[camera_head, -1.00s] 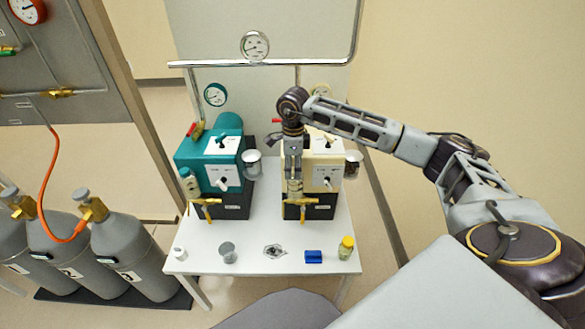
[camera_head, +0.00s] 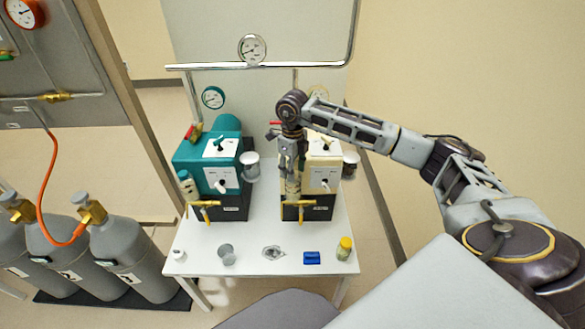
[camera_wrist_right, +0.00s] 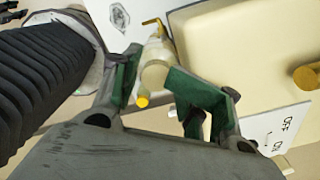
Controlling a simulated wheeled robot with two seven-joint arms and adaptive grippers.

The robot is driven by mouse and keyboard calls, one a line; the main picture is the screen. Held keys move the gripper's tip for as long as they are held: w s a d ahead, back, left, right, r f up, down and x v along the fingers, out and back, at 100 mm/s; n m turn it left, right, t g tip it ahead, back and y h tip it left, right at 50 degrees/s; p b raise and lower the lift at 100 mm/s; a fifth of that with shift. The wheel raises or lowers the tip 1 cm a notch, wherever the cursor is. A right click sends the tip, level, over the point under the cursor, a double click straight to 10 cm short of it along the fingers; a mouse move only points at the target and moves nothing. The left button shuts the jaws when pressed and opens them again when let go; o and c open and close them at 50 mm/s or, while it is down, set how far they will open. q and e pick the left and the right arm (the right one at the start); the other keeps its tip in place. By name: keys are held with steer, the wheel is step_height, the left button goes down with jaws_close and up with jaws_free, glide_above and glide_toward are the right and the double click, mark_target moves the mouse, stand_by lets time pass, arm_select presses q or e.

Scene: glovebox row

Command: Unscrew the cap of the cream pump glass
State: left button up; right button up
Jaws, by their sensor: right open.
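The cream pump (camera_head: 322,172) stands on the right of the white table on a dark base. Its small pump glass (camera_head: 293,187) is on its left side above a brass tap (camera_head: 298,204), partly hidden by my right gripper. My right gripper (camera_head: 291,168) points down over the glass from above. In the right wrist view the open green-padded fingers (camera_wrist_right: 157,82) stand on either side of the glass's pale round cap (camera_wrist_right: 155,75). A gap shows beside the cap, so it is not clearly gripped. My left gripper is not in view.
A teal pump (camera_head: 208,160) stands to the left. A white container (camera_head: 179,256), grey cup (camera_head: 227,255), blue block (camera_head: 312,258) and yellow-capped jar (camera_head: 344,248) line the table's front. A metal pipe (camera_head: 220,66) crosses behind. Gas cylinders (camera_head: 130,245) stand at left.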

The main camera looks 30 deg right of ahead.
steer(key=shift+m+p, duration=0.4)
steer(key=shift+m, duration=1.6)
steer(key=shift+w+d+m+p, duration=0.15)
steer(key=shift+m+p, duration=0.35)
steer(key=shift+m, duration=1.9)
steer(key=c, duration=1)
jaws_close()
steer(key=shift+r+p, duration=1.05)
steer(key=shift+r, duration=0.55)
steer(key=shift+r+p, duration=1.15)
steer(key=shift+r, duration=0.75)
